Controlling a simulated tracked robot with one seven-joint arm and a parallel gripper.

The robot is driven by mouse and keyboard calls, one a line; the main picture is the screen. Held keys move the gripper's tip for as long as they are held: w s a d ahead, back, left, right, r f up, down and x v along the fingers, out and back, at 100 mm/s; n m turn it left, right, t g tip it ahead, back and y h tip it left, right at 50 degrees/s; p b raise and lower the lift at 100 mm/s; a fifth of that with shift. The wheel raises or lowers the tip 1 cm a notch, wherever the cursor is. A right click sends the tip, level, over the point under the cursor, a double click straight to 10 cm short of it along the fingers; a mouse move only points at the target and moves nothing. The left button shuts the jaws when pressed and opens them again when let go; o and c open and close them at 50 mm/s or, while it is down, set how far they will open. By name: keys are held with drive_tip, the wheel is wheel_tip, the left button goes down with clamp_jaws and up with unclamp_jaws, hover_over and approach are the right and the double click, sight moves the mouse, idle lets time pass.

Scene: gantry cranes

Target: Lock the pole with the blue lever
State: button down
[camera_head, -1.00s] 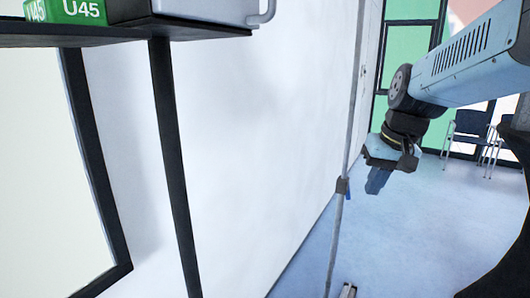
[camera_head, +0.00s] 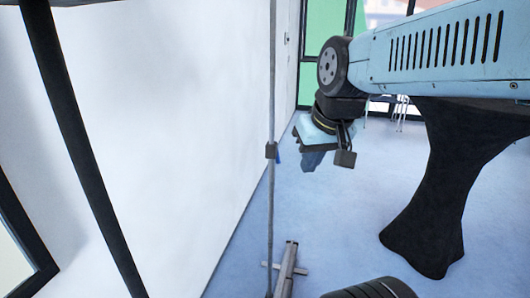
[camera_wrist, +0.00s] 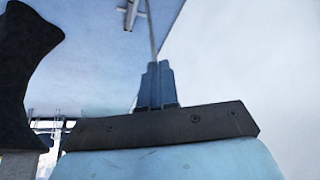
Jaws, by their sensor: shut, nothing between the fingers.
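A thin grey pole (camera_head: 271,90) stands upright near the white wall in the head view. A dark collar (camera_head: 271,150) sits on it, with a small blue lever (camera_head: 277,157) on the collar's right side. My gripper (camera_head: 311,163) is shut and empty, just right of the lever in the picture and pointing down; I cannot tell the gap in depth. In the wrist view my gripper's blue fingers (camera_wrist: 157,66) are together, and part of the pole (camera_wrist: 151,36) shows beyond their tips. The collar and lever are not visible there, perhaps hidden behind the fingers.
The pole's metal foot (camera_head: 287,268) rests on the blue floor. A white wall (camera_head: 180,130) runs along the left, with a black post (camera_head: 75,140) in front. Chairs (camera_head: 400,110) stand far back. Open floor (camera_head: 340,215) lies right of the pole.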

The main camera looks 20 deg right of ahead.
drive_tip(key=w+d+f+m+g+y, duration=0.15)
drive_tip(key=w+f+y, duration=0.25)
drive_tip(key=w, duration=0.5)
drive_tip(key=w+d+f+m+g+y, duration=0.15)
drive_tip(key=w+f+y, duration=0.25)
drive_tip(key=w, duration=0.6)
drive_tip(key=w+d+f+m+t+y, duration=0.2)
drive_tip(key=w+d+f+t, duration=0.3)
drive_tip(key=d, duration=0.4)
drive_tip(key=w+d+f+m+t+y, duration=0.1)
drive_tip(key=w+d+f+m+t, duration=0.25)
drive_tip(key=w+d+f, duration=0.45)
drive_tip(key=r+x, duration=0.1)
drive_tip(key=x, duration=1)
drive_tip(key=shift+w+a+n, duration=0.35)
drive_tip(key=shift+w, duration=0.1)
drive_tip(key=shift+r, duration=0.2)
